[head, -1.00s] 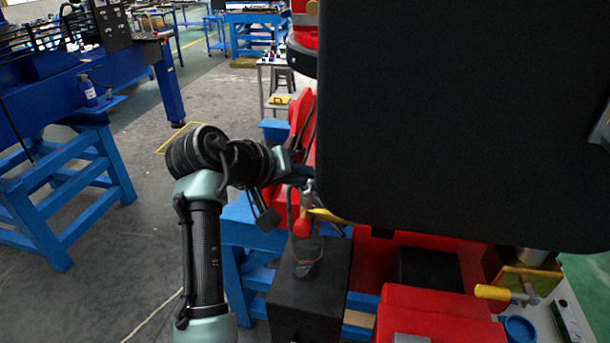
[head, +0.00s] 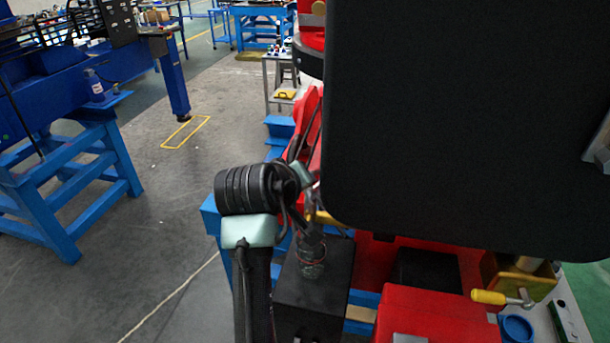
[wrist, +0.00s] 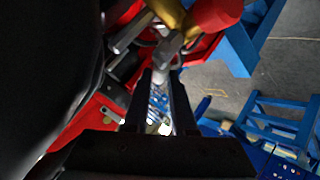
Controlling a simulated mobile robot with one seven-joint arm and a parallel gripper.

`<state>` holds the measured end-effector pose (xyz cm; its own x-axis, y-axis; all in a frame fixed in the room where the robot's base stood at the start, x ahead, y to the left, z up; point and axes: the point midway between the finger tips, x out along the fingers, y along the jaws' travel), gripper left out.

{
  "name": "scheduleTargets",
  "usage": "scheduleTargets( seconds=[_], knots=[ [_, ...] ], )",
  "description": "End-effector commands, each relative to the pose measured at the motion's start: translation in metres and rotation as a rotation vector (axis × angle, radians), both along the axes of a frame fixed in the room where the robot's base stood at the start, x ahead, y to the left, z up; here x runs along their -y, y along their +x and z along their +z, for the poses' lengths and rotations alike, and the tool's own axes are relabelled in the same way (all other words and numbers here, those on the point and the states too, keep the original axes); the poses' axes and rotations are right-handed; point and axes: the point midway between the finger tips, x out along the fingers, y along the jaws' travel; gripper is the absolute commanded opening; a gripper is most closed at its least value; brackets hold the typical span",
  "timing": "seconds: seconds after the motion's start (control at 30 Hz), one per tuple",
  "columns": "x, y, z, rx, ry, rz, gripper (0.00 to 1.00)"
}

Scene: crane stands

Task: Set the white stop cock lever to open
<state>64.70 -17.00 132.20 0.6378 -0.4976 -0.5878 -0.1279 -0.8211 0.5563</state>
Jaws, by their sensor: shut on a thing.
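In the wrist view the two dark fingers of my gripper (wrist: 161,80) reach up to a pale grey-white lever (wrist: 167,50). The lever's lower end is between the fingertips, and my gripper is shut on it. The lever's upper end meets a brass-coloured valve body (wrist: 172,14), with a red rounded knob (wrist: 216,12) to its right. In the head view the brass part (head: 322,217) shows below the big black panel. There my wrist and forearm stand in front, and the lever and fingertips cannot be made out.
The big black panel (head: 460,110) fills the right of the head view, close to my wrist. A black box (head: 312,290) stands below my wrist. Red machine parts (head: 430,312) and a yellow-handled lever (head: 489,297) lie lower right. Open floor (head: 165,220) is on the left.

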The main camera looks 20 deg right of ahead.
Motion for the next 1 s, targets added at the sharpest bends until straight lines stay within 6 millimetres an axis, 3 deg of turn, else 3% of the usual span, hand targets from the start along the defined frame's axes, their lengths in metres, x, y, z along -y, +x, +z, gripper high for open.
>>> scheduleTargets(
  seconds=[0.7, 0.73, 0.77, 1.0],
  knots=[
    [-0.0033, 0.0, 0.0019, 0.005, -0.001, 0.091, 0.0],
    [-0.0034, 0.0, 0.0018, 0.004, -0.001, 0.091, 0.29],
    [-0.0034, 0.0, 0.0017, 0.004, -0.001, 0.091, 0.35],
    [-0.0033, -0.0004, 0.0008, 0.002, 0.0, 0.09, 0.37]
  ],
)
